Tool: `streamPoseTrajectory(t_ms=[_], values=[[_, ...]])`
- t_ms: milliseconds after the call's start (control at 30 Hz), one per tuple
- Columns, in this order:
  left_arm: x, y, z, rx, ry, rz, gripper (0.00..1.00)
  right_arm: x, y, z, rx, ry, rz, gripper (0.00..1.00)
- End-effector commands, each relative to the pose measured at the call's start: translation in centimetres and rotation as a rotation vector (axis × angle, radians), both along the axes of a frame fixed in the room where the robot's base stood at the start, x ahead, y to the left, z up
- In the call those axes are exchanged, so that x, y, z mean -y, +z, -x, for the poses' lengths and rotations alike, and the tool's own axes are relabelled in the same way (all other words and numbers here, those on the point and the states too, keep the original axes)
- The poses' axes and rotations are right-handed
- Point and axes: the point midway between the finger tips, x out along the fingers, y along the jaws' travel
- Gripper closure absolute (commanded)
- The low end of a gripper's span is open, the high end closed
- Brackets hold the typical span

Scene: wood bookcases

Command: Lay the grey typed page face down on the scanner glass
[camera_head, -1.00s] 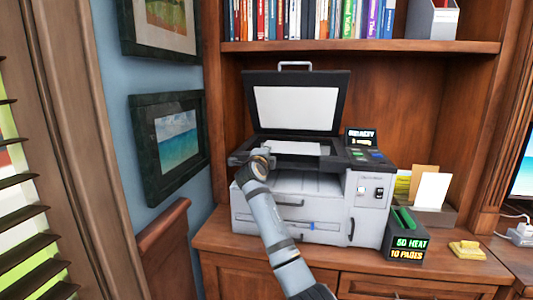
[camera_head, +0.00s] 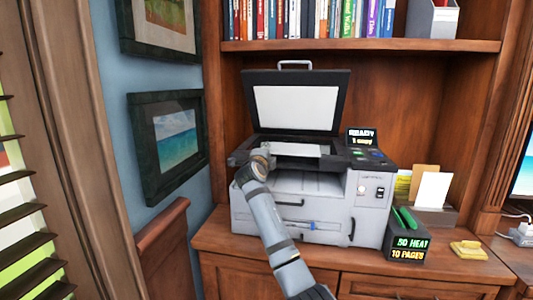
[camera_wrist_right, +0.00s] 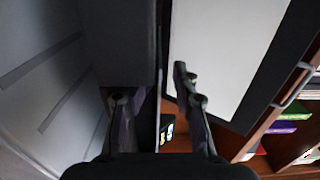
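The copier (camera_head: 292,195) stands on the cabinet with its lid (camera_head: 296,107) raised. A flat pale sheet (camera_head: 300,150) lies low over the scanner bed (camera_head: 345,153); its print cannot be made out, and I cannot tell whether it rests on the glass. My right gripper is at the front left of the bed, its fingers hidden behind the wrist in the head view. In the right wrist view, the fingers of my right gripper (camera_wrist_right: 150,90) stand apart, with a dark thin edge between them and nothing clearly held. My left gripper is not in view.
A control panel (camera_head: 366,155) sits right of the bed. A green-lettered box (camera_head: 405,242), a holder with cards (camera_head: 432,192) and a yellow item (camera_head: 468,249) stand to the right. The bookcase side and a framed picture (camera_head: 176,140) bound the left.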

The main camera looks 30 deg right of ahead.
Motion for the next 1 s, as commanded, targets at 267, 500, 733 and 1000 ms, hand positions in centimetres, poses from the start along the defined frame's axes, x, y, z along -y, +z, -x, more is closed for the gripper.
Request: streamPoseTrajectory(t_ms=[267, 500, 733, 1000], values=[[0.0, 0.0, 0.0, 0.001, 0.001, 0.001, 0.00, -1.6, -0.2, 1.4, -0.002, 0.002, -0.001, 0.68], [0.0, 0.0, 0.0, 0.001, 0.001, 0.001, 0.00, -4.6, -0.1, 4.4, -0.001, 0.002, -0.001, 0.68], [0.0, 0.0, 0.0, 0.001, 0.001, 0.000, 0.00, -5.7, 0.0, 5.8, 0.000, 0.000, 0.001, 0.68], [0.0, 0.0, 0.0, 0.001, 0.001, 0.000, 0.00, -5.8, 0.0, 5.8, 0.000, 0.000, 0.001, 0.68]])
